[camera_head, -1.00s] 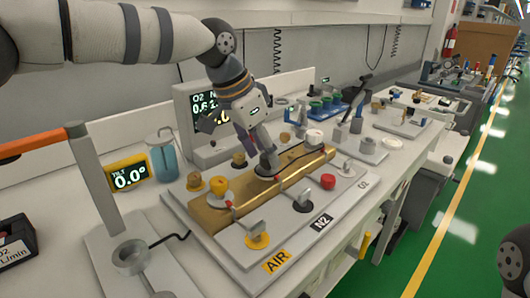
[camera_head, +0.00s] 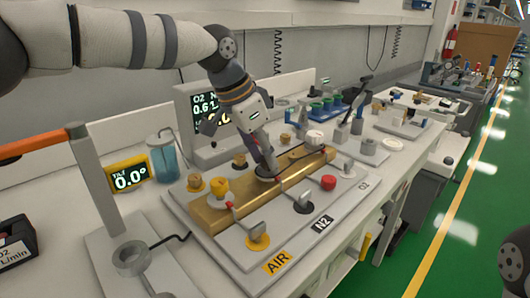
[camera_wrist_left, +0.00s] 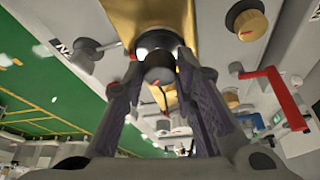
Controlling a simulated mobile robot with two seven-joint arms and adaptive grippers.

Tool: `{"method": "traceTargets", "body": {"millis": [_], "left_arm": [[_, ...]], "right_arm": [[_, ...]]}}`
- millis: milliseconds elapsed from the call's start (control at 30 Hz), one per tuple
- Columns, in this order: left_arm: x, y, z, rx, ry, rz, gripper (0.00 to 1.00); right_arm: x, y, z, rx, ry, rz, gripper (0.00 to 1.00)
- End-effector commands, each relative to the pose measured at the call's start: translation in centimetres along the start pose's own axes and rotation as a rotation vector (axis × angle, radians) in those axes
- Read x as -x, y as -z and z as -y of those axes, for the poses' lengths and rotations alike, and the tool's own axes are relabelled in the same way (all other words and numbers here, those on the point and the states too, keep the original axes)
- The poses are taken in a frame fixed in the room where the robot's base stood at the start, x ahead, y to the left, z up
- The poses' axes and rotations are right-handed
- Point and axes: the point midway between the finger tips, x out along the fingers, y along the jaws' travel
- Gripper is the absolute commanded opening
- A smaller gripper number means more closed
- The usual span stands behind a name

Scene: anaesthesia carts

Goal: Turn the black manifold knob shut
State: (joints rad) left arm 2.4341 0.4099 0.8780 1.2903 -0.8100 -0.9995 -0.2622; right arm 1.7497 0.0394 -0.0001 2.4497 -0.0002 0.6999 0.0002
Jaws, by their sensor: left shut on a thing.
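The black manifold knob (camera_wrist_left: 158,72) sits between the fingers of my left gripper in the left wrist view. My left gripper (camera_wrist_left: 158,85) is shut on it, with one dark finger on each side. In the head view, my left gripper (camera_head: 268,165) reaches down to the middle of the brass manifold block (camera_head: 213,213). There the fingers mostly hide the knob. The block also shows in the left wrist view (camera_wrist_left: 150,14). A yellow knob (camera_head: 219,186), a red knob (camera_head: 328,182) and a white knob (camera_head: 314,137) stand around the gripper.
A tilt display (camera_head: 128,175) and blue jar (camera_head: 163,158) are at left. A monitor (camera_head: 203,120) stands behind. A post with an orange bar (camera_head: 32,146) is at far left.

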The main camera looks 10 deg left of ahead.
Motion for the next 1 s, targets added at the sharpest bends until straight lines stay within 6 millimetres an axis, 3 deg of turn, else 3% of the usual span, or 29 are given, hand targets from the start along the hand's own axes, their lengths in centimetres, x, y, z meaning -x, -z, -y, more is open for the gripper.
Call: {"method": "traceTargets", "body": {"millis": [700, 1000], "left_arm": [[-0.5, 0.0, 0.4, -0.523, -0.221, 0.003, 0.0], [-0.3, 0.1, 0.5, -0.655, -0.274, 0.002, 0.0]], "right_arm": [[-2.8, -1.6, -0.1, 0.001, -0.004, 0.078, 0.4], [-3.7, -2.1, -0.1, 0.002, -0.005, 0.099, 0.4]]}}
